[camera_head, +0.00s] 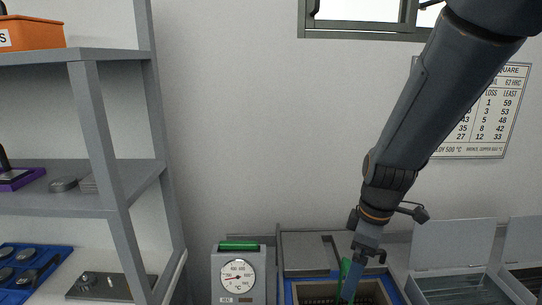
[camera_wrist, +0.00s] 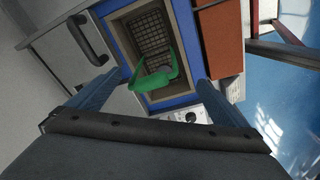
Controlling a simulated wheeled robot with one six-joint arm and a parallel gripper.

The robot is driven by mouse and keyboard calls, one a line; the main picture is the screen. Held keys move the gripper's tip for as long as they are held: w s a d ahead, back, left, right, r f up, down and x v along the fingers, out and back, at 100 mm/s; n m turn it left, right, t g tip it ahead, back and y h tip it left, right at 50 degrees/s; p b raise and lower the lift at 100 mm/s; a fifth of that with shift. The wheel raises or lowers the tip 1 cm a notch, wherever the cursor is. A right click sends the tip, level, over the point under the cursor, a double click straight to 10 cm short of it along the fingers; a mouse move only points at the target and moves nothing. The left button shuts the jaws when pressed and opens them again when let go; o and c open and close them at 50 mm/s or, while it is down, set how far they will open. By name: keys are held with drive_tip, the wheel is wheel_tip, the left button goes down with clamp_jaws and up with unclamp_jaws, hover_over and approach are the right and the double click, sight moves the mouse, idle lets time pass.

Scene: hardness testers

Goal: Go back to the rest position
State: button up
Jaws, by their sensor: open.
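My gripper (camera_head: 352,290) points down over a blue-rimmed well in the head view. In the wrist view my gripper (camera_wrist: 160,79) is open, its two blue fingers spread apart with nothing held between them. A green handle (camera_wrist: 157,77) shows between and beyond the fingers, above a dark mesh basket (camera_wrist: 144,42) inside the blue-rimmed well (camera_wrist: 178,101). The green handle (camera_head: 345,266) is partly hidden by my gripper in the head view. Whether a finger touches it I cannot tell.
A grey dial tester (camera_head: 229,291) with a green top stands left of the well. A raised grey lid (camera_head: 304,252) is behind the well. Open grey boxes (camera_head: 451,247) stand to the right. A grey shelf rack (camera_head: 99,145) fills the left. A wall chart (camera_head: 490,150) hangs behind my arm.

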drive_tip(key=m, duration=0.2)
drive_tip(key=s+m, duration=0.1)
drive_tip(key=m, duration=0.1)
drive_tip(key=s+m, duration=0.1)
drive_tip(key=shift+a+r+m+t+h, duration=0.1)
drive_tip(key=shift+r+m+t+h, duration=0.2)
drive_tip(key=shift+r+m+t, duration=0.1)
drive_tip(key=s+m, duration=0.2)
drive_tip(key=s+f+m, duration=0.1)
drive_tip(key=m, duration=0.1)
drive_tip(key=s+m, duration=0.2)
drive_tip(key=shift+s+a+f+g, duration=0.2)
drive_tip(key=shift+s+f+g, duration=0.1)
drive_tip(key=shift+g, duration=0.1)
